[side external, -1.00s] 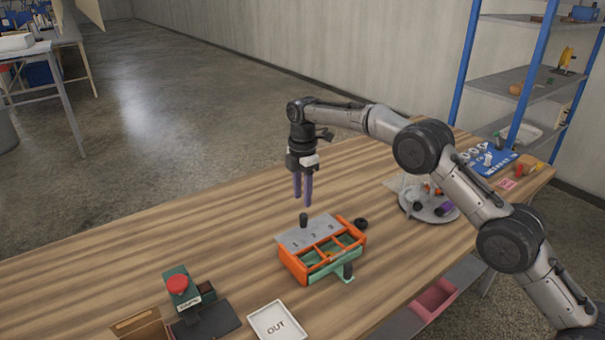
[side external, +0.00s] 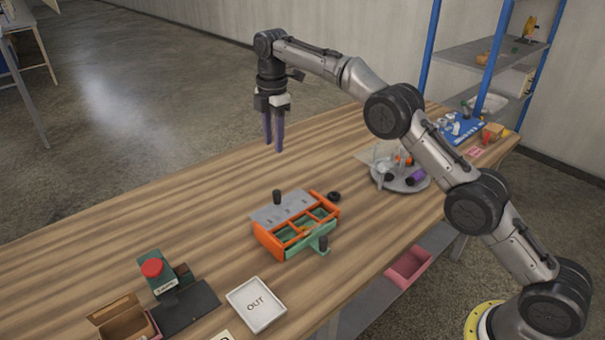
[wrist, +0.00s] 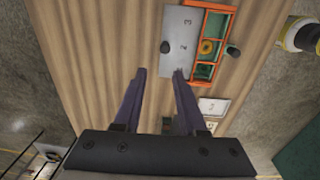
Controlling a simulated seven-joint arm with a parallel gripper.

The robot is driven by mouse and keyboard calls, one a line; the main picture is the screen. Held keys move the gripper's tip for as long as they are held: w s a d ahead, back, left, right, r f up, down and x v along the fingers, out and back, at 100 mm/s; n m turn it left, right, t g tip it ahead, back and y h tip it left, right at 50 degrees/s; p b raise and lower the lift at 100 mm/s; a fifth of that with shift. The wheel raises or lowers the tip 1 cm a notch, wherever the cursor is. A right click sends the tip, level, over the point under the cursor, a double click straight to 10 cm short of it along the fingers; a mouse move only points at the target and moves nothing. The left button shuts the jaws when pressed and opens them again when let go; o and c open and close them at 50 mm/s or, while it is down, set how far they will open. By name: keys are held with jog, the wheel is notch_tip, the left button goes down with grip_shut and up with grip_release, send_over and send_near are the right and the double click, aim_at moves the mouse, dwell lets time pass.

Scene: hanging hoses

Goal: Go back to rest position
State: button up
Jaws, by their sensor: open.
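My gripper (side external: 274,131) hangs above the wooden table, fingers pointing down, open and empty. In the wrist view its two purple fingers (wrist: 160,75) stand apart with bare table between them. Below and in front of it in the side view is an orange and green fixture (side external: 297,224) with compartments and a grey numbered plate (side external: 276,209). The fixture also shows in the wrist view (wrist: 214,42). My gripper is clear of it and touches nothing.
A white OUT tray (side external: 257,304), a box with a red button (side external: 156,274) and a cardboard box (side external: 124,318) are at the table's front. A round grey tray (side external: 401,184) with small items and a blue board (side external: 460,131) are to the right. A black ring (side external: 334,196) lies behind the fixture.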

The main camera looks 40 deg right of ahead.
jog(key=s+d+r+m+t, duration=0.1)
jog(key=s+d+r, duration=0.1)
jog(key=s+r, duration=0.6)
jog(key=s+d+r+m+t, duration=0.15)
jog(key=s+r, duration=0.35)
jog(key=r, duration=0.7)
jog(key=s+r+m+t, duration=0.1)
jog(key=s+r, duration=0.2)
jog(key=s, duration=0.6)
jog(key=s+d+f+m+t, duration=0.1)
jog(key=s+f+m, duration=0.15)
jog(key=s, duration=0.45)
jog(key=s+d+f+m+t, duration=0.1)
jog(key=s+f+m, duration=0.15)
jog(key=s, duration=0.55)
jog(key=s+f+m, duration=0.8)
jog(key=f+m, duration=0.1)
jog(key=f, duration=0.4)
